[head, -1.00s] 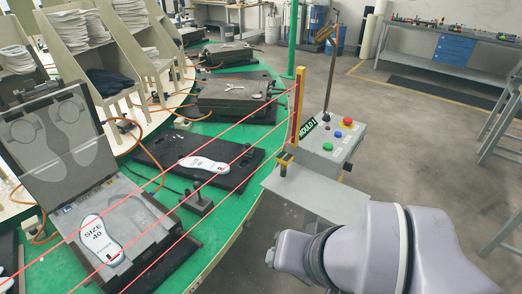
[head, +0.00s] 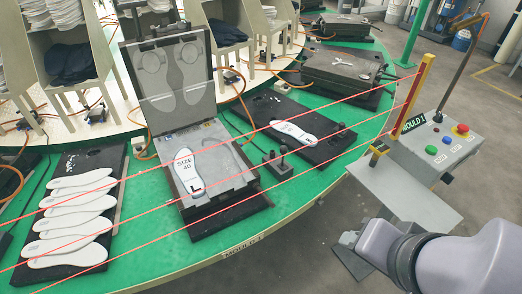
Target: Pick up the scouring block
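I cannot make out a scouring block in this view.
Several white insoles (head: 68,222) lie on a black board at left. Another insole (head: 292,132) lies on a black board right of the mould. Red beams cross the front of the green table (head: 150,262). A control box (head: 440,150) marked "MOULD 1" stands at right.

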